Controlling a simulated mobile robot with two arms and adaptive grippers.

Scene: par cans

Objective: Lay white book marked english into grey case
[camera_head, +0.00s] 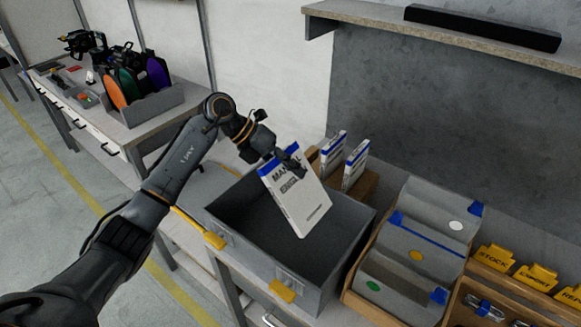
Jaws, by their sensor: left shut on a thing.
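A white book (297,202) with a blue top band and dark lettering hangs tilted over the grey case (345,222). The lettering starts with "MAN"; the smaller line is too blurred to read for sure. My left gripper (285,160) is shut on the book's upper edge. The book's lower part is above or within the open case; I cannot tell whether it touches the inside. The case is open at the top, has yellow latches at its front, and its visible floor is empty. My right gripper is not in view.
Two more white books (355,164) stand in a wooden holder behind the case. A wooden tray with grey sloped bins (424,247) stands close on the right. Yellow-labelled bins (536,276) are further right. A shelf (450,40) overhangs the back.

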